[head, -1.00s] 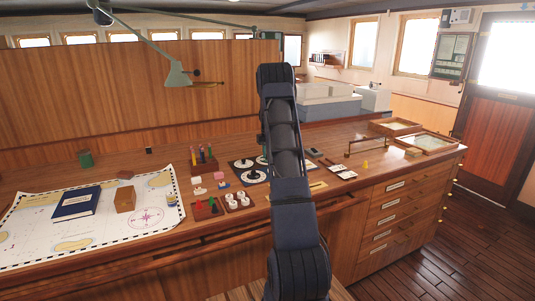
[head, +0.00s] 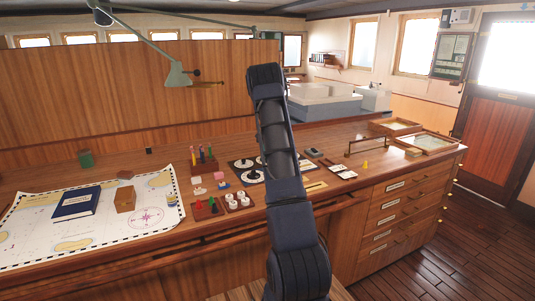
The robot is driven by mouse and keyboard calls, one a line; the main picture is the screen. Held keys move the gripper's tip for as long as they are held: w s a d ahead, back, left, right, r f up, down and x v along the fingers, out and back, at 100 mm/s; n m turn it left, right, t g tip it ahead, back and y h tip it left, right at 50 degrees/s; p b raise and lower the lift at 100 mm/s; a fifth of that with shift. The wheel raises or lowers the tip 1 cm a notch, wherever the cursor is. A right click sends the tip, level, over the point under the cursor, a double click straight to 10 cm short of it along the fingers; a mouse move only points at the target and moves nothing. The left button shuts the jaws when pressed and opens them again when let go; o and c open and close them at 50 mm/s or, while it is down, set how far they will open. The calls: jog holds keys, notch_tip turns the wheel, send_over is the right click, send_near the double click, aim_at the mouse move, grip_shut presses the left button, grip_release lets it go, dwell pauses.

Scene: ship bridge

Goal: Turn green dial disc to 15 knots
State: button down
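A dark panel (head: 234,168) with white round dials lies on the wooden counter, just left of my arm. One dial (head: 243,163) sits toward the back and another (head: 252,177) nearer the front, each with a dark piece at its middle. My arm covers the panel's right side. I cannot make out a green disc or any knot marks at this size. My arm rises in front of the counter and bends over at its top. My gripper does not show; the arm's links hide that area.
A chart with a blue book (head: 76,202) lies further left. A dark rail (head: 367,145) and framed trays (head: 427,143) stand right.

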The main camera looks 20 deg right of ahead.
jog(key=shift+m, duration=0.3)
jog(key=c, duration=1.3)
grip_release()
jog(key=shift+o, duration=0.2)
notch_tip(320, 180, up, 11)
